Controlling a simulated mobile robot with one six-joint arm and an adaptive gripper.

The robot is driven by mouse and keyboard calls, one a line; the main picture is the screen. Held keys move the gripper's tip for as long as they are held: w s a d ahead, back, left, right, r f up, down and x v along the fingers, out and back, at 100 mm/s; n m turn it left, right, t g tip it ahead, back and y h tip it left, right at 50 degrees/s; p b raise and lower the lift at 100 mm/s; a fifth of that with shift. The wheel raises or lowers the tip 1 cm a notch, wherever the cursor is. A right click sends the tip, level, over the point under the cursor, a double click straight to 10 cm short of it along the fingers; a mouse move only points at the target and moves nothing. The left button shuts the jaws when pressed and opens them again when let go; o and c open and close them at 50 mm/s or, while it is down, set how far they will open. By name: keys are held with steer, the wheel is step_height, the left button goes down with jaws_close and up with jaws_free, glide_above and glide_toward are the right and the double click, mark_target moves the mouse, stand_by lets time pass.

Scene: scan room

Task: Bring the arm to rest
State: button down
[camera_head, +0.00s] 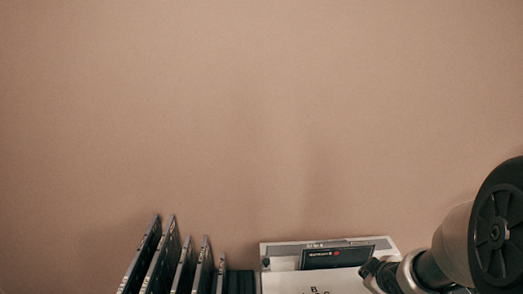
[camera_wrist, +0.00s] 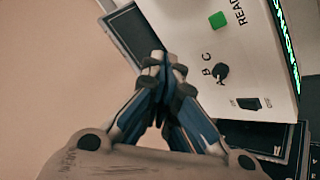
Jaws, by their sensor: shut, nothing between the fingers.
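My gripper (camera_wrist: 160,62) shows in the wrist view with its fingertips together and nothing between them. Its tips are in front of the edge of a white control panel (camera_wrist: 185,28); I cannot tell how far above it they are. The panel has a green square, a black knob (camera_wrist: 221,72) marked B and C, and a dark rocker switch (camera_wrist: 249,103). In the head view part of my arm reaches in from the lower right, and the gripper's fingertips are hard to make out there. The white panel (camera_head: 310,280) shows at the bottom of that view.
Several dark upright slabs (camera_head: 153,255) stand in a row at the lower left of the head view. A black labelled box (camera_head: 335,257) lies at the back of the white panel. A plain brown wall (camera_head: 250,110) fills the rest. Green lit text runs along the panel's edge in the wrist view.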

steer(key=s+a+r+m+g+h+b, duration=0.1)
steer(key=s+a+r+m+b, duration=0.15)
steer(key=s+r, duration=0.2)
steer(key=s+a+r+m+b, duration=0.1)
steer(key=s+a+r+m, duration=0.2)
steer(key=s, duration=0.3)
steer(key=s+a+m+g+y+b, duration=0.2)
steer(key=s+a+m, duration=0.1)
steer(key=s+a, duration=0.6)
steer(key=s, duration=0.4)
steer(key=shift+s+a+r, duration=0.15)
steer(key=shift+s+r, duration=0.1)
steer(key=shift+s, duration=0.15)
